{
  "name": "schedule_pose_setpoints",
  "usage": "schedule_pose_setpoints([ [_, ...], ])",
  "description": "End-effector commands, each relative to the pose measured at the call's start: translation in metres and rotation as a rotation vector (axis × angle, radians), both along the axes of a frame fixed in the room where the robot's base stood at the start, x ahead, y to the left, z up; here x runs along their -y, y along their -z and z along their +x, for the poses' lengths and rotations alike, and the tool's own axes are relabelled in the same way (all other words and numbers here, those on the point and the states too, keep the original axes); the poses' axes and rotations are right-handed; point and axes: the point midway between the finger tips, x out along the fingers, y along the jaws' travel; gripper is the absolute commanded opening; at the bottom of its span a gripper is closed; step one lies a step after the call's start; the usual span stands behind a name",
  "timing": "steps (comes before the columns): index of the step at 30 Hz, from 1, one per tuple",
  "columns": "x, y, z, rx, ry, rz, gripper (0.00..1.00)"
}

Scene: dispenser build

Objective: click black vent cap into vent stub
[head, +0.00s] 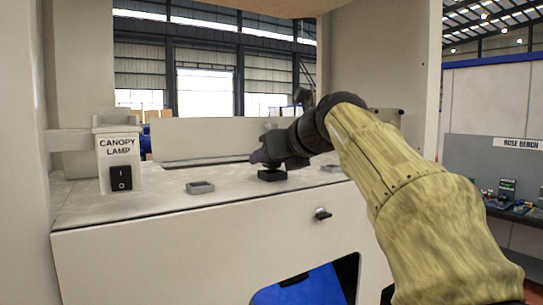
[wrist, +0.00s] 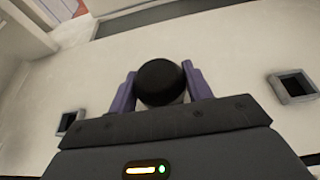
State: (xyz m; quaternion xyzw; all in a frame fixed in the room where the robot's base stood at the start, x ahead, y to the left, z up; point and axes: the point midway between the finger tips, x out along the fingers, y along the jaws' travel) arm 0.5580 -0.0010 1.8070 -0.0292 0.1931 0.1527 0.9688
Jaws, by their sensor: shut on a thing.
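The black vent cap (wrist: 160,79) is a round black piece between the two purple fingers of my gripper (wrist: 160,88) in the wrist view. My gripper is shut on it. A pale grey rounded part shows below the cap's near edge; I cannot tell whether it belongs to the cap or to the vent stub. In the head view my gripper (head: 262,158) is low over the machine's white deck, tilted down to the left. A dark low square piece (head: 272,174) sits on the deck just under it. I cannot make out the vent stub for sure.
Square grey sockets stand on the deck (head: 120,206), one to the left (head: 200,187) and one to the right (head: 333,168) of my gripper. A canopy lamp switch box (head: 120,165) stands at the left. A raised panel (head: 205,137) runs behind. A small knob (head: 322,214) sticks out in front.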

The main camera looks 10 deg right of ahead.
Motion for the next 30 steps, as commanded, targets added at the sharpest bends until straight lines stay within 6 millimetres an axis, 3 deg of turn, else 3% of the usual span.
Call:
schedule_pose_setpoints([
  [6, -0.0003, 0.0141, 0.0, -0.001, -0.001, 0.0, 0.22],
  [30, -0.0015, 0.0139, -0.0028, 0.0, -0.002, -0.001, 0.22],
])
